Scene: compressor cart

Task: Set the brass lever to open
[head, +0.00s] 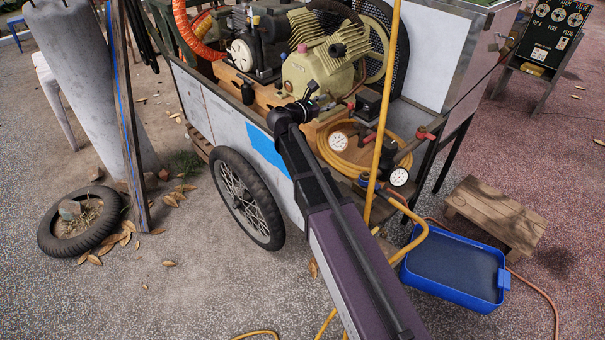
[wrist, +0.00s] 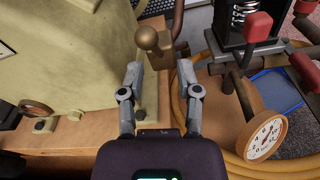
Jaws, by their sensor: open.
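The brass lever (wrist: 147,39) shows in the wrist view as a round brass knob on a brass fitting. It lies just beyond my fingertips, toward the left finger. My gripper (wrist: 160,72) is open with its two grey fingers apart, and nothing is clearly held between them. Its fingers are close to the fitting; I cannot tell whether they touch it. In the head view my gripper (head: 309,92) is small and dark in front of the cream compressor (head: 312,72). I cannot make out the lever there.
Beside my gripper are a red-handled valve (wrist: 258,27), another red handle (wrist: 304,66) and a dial gauge (wrist: 266,135). A coiled yellow hose (head: 340,158) lies on the cart (head: 200,98). A yellow pole (head: 383,110) rises at the right. A blue tray (head: 455,268) stands on the ground.

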